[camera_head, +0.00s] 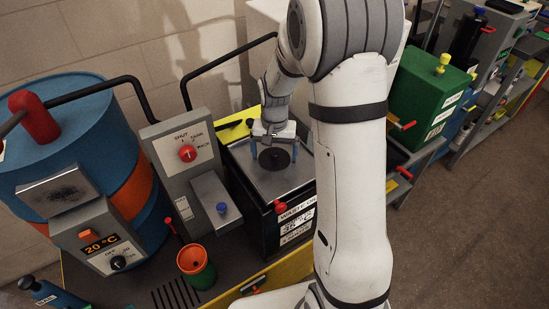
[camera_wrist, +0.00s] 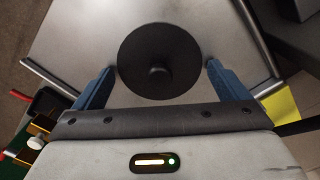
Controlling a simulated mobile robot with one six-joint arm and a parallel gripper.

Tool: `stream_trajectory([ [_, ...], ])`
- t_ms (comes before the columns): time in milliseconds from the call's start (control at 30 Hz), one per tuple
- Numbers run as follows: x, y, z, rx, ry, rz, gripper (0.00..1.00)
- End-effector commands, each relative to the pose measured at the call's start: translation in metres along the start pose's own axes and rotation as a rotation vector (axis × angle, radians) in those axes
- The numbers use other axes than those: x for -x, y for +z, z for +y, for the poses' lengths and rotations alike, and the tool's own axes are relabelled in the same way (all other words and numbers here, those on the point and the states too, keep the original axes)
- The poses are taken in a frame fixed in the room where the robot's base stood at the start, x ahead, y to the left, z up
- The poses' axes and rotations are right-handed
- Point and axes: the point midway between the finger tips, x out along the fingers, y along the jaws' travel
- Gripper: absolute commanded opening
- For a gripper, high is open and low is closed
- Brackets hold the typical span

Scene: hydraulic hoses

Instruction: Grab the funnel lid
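The funnel lid appears to be the round black disc with a central knob (camera_wrist: 158,62) on a grey metal top; it also shows in the head view (camera_head: 274,158). My gripper (camera_wrist: 160,68) is open, its two blue fingers apart on either side of the disc, with small gaps to its edge. In the head view my gripper (camera_head: 275,143) is at the disc from above and behind. I cannot tell the exact height of the fingertips over the top.
The grey top (camera_head: 292,180) belongs to a black box with a red knob (camera_head: 281,206). Left of it stand a control panel (camera_head: 185,150) with a red dial, an orange-green cup (camera_head: 196,265) and a blue drum (camera_head: 75,125). A green box (camera_head: 430,97) is at right.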

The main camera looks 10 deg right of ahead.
Motion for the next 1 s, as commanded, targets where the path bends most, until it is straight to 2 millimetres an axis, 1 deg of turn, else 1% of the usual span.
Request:
stream_trajectory([
  [33, 0.0, 0.0, 0.0, 0.0, 0.0, 0.0, 0.9],
  [67, 0.0, 0.0, 0.0, 0.0, 0.0, 0.0, 0.88],
  [433, 0.0, 0.0, 0.001, -0.001, 0.0, 0.0, 0.58],
  [567, 0.0, 0.0, 0.001, -0.001, 0.0, 0.0, 0.57],
  [667, 0.004, -0.001, 0.001, -0.001, 0.0, 0.001, 0.57],
  [767, 0.017, -0.001, 0.001, -0.002, -0.001, 0.003, 0.57],
  [1000, 0.066, -0.001, 0.0, -0.002, -0.002, 0.005, 0.57],
])
